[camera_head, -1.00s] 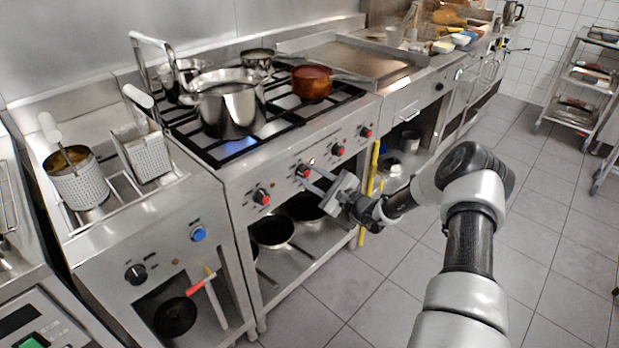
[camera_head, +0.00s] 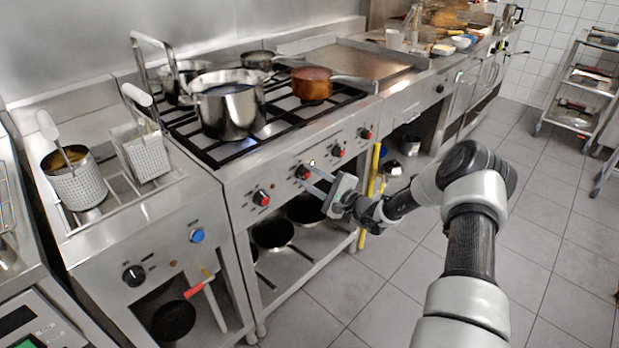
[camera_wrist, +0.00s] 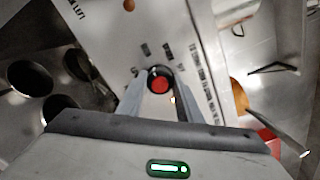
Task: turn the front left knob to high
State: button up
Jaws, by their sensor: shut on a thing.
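The stove front (camera_head: 285,178) has a slanted row of black knobs with red caps. My gripper (camera_head: 307,174) reaches the second knob from the left (camera_head: 303,172). In the wrist view the red-capped knob (camera_wrist: 159,79) sits between the two grey fingers of my gripper (camera_wrist: 158,86), which are shut on its sides. The leftmost knob (camera_head: 262,197) stands free, to the left of my gripper. The fingers partly cover the held knob, and I cannot read its setting.
A large steel pot (camera_head: 231,108) stands on the front left of the hob, with a copper pan (camera_head: 312,84) to its right. Pans (camera_head: 272,234) lie on the shelf below the knobs. A yellow post (camera_head: 373,172) stands right of my gripper. The floor (camera_head: 400,275) is clear.

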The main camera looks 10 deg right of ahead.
jog(key=o, duration=1)
jog(key=shift+o, duration=0.2)
jog(key=shift+s+d, duration=0.1)
jog(key=p+v, duration=0.2)
jog(key=v, duration=1.5)
jog(key=shift+r, duration=0.1)
